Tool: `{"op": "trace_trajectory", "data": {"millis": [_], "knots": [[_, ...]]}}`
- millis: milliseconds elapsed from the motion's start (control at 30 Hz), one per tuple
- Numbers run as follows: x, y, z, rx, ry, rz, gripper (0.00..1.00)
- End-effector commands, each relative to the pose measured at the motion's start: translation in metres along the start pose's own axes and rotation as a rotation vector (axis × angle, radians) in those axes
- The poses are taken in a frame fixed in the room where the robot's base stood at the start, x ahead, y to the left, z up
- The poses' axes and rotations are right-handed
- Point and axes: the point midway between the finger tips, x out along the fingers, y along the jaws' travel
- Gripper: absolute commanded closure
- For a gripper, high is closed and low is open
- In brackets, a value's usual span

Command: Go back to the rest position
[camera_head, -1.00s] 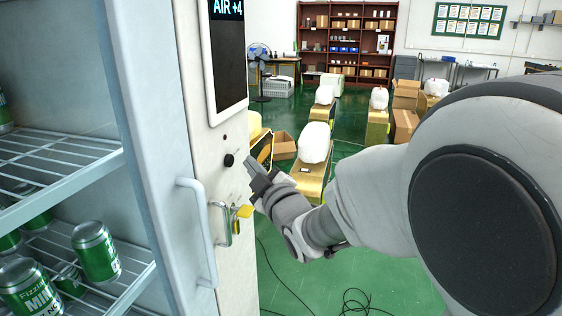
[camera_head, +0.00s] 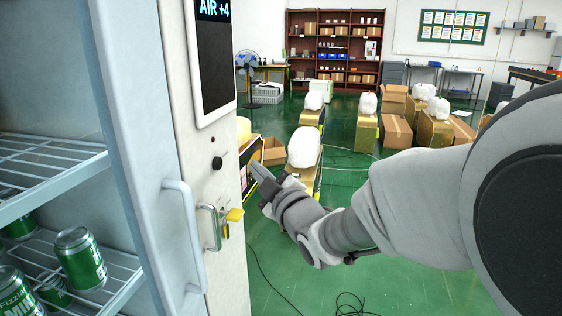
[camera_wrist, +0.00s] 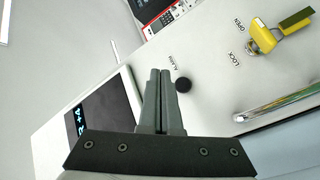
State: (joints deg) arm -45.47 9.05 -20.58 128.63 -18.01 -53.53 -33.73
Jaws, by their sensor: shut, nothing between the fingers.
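My gripper (camera_head: 257,176) is shut and empty, just to the right of the cabinet's front panel in the head view. In the wrist view my gripper (camera_wrist: 161,72) shows its two fingers together, in line with the panel. I cannot tell how far the tips are from the panel. A black knob (camera_head: 217,163) marked ALARM sits on the panel; in the wrist view the knob (camera_wrist: 183,85) is beside the fingers. A yellow lock (camera_head: 234,215) hangs on the panel under the knob; the wrist view shows the lock (camera_wrist: 262,39) near the words OPEN and LOCK.
The cabinet's pale door handle (camera_head: 186,235) stands out at the left. Shelves (camera_head: 50,275) with green cans are further left. Boxes with white bundles (camera_head: 304,146) stand behind my arm.

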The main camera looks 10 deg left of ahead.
Motion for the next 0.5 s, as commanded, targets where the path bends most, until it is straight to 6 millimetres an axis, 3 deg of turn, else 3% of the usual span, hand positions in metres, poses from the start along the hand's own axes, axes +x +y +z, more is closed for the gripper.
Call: {"op": "trace_trajectory", "data": {"millis": [133, 267, 500], "knots": [[-0.005, 0.012, 0.004, 0.020, -0.034, 0.004, 1.00], [-0.024, 0.044, 0.019, 0.101, -0.158, 0.011, 1.00], [-0.103, 0.104, 0.054, 0.361, -0.499, 0.028, 1.00]]}}
